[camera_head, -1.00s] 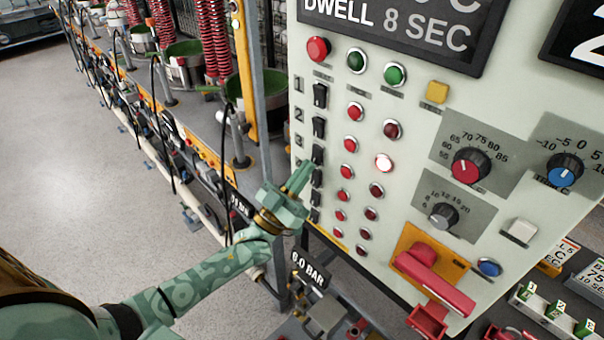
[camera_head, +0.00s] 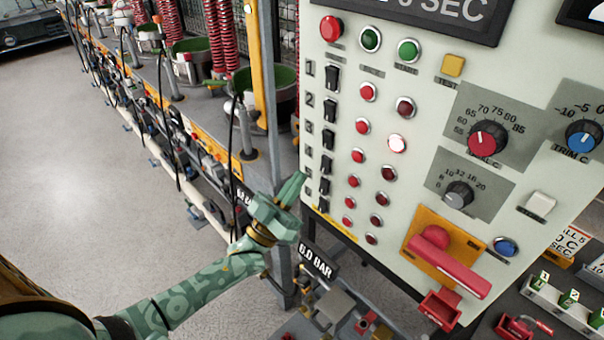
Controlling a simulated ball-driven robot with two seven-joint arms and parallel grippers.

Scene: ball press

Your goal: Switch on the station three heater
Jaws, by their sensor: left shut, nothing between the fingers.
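The control panel (camera_head: 440,130) carries a column of black rocker switches with row numbers at its left edge. The station three rocker (camera_head: 328,139) is in plain view; its tilt is too small to read. Two lamps stand in its row, a red one (camera_head: 358,155) and a darker red one (camera_head: 389,173), which looks unlit. In the row above, one lamp (camera_head: 397,143) glows white. My green left gripper (camera_head: 299,184) is shut and empty. My right gripper is out of view.
Several more rockers and lamps run below row three. Dials (camera_head: 484,138), a red lever (camera_head: 447,262) on a yellow plate and push buttons fill the panel's right side. Open floor (camera_head: 80,150) lies at left.

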